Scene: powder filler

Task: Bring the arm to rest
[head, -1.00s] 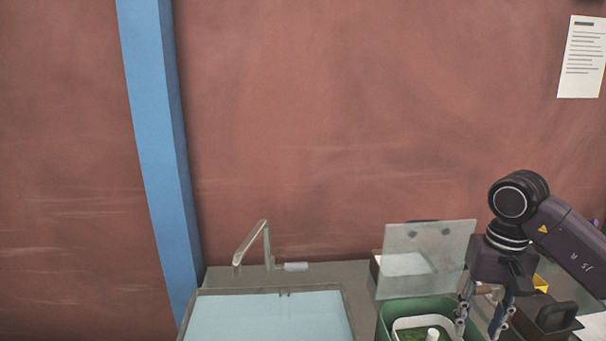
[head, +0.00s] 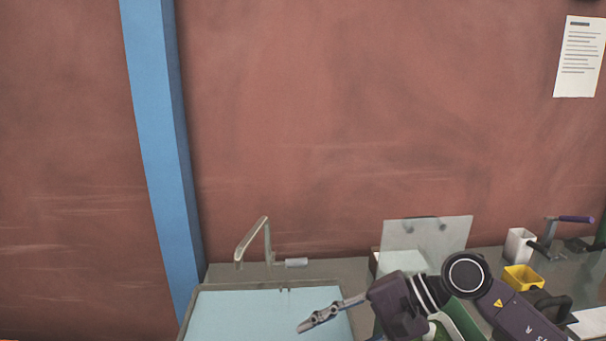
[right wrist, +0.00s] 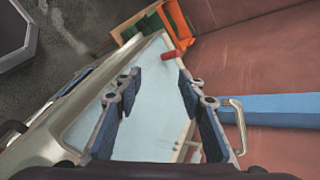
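My right arm comes in from the right in the head view, and its gripper (head: 330,314) points left over the right edge of the sink basin (head: 250,313). In the right wrist view the two blue-padded fingers of this gripper (right wrist: 158,92) are spread apart with nothing between them. The pale blue basin (right wrist: 150,130) shows beyond them. My left gripper is in neither view.
A tap (head: 254,240) stands behind the basin. Under my right arm is a green bin (head: 462,322), partly hidden, with a clear panel (head: 425,240) behind it. A yellow bin (head: 522,277) and a white container (head: 519,246) stand at right.

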